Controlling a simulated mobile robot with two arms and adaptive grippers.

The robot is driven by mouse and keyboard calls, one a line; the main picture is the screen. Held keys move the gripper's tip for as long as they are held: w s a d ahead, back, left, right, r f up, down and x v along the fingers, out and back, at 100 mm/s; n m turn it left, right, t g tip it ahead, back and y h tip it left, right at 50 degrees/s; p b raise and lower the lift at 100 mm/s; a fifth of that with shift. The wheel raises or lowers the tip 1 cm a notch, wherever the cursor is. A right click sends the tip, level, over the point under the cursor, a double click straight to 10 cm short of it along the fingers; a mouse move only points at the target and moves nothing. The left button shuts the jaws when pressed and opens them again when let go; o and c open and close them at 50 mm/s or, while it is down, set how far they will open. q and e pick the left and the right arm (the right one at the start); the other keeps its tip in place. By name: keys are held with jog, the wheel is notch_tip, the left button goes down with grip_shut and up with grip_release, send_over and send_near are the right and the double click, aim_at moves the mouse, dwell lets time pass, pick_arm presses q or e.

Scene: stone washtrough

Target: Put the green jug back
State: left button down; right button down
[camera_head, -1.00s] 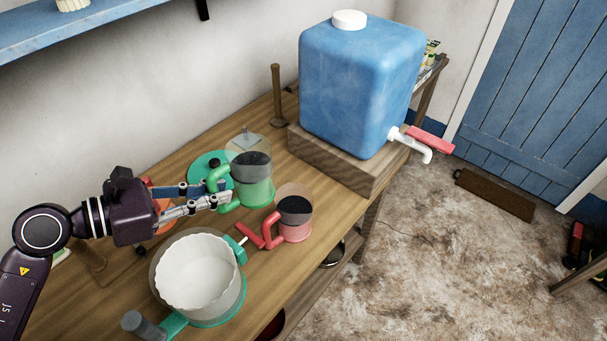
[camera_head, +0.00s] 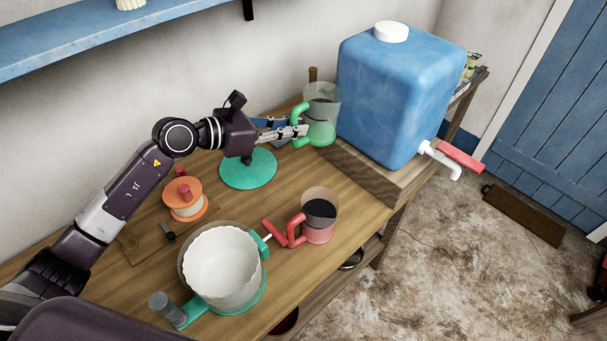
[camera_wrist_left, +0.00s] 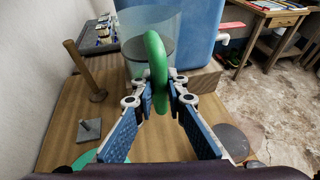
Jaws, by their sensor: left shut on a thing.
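The green jug (camera_head: 322,130) has a clear upper part, a green lower part and a green loop handle. My left gripper (camera_head: 301,131) is shut on that handle. In the left wrist view the handle (camera_wrist_left: 155,60) stands between the two fingers, with the clear body beyond. The jug is upright near the left end of the wooden block (camera_head: 385,178), beside the blue tank. It looks raised, but I cannot tell its height over the table. A bare teal disc (camera_head: 248,172) lies below my gripper. My right gripper is not in view.
A red jug (camera_head: 319,228), a white scalloped vessel on a teal base (camera_head: 222,265) and an orange spool (camera_head: 184,205) stand nearer the front. The blue tank (camera_head: 395,95) has a tap. A wooden peg (camera_wrist_left: 85,70) and small grey plate (camera_wrist_left: 90,130) are left of the jug.

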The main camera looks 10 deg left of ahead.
pick_arm(q)
notch_tip(320, 180, down, 17)
jog(key=shift+r, duration=0.15)
dwell(0.4)
jog(key=shift+f+b, duration=0.2)
jog(key=shift+b, duration=0.1)
jog(key=c, duration=1.9)
grip_release()
jog(key=shift+c, duration=0.2)
jog(key=shift+r, duration=0.1)
